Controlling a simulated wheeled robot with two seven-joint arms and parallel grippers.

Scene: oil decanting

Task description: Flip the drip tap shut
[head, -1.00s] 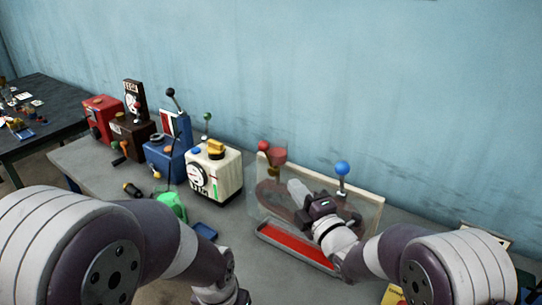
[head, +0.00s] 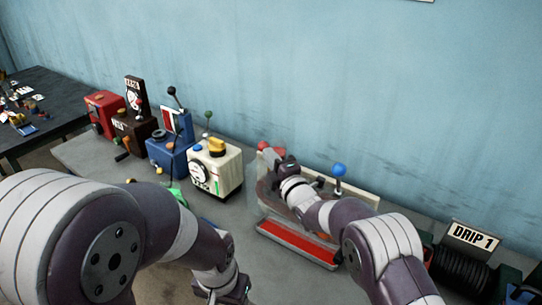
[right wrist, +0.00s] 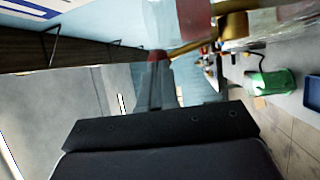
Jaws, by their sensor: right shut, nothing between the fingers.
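The drip stand has a pale back panel with a clear front and a red tray (head: 297,243) at its foot. At its upper left end is a red knob (head: 264,146), apparently the tap's handle; the tap body is mostly hidden behind my right gripper (head: 280,161). In the right wrist view the red knob (right wrist: 157,55) shows right at the tips of my shut, empty right gripper (right wrist: 157,72); I cannot tell whether they touch. A brass part (right wrist: 232,26) and a red cup (right wrist: 194,18) are just beyond. My left gripper (head: 232,291) is low at the bottom edge, its jaws unclear.
A blue-knobbed lever (head: 339,171) stands on the stand to the right of my right gripper. A cream machine (head: 214,170) and a blue machine (head: 168,155) stand to the left. A green can (right wrist: 268,84) is on the bench.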

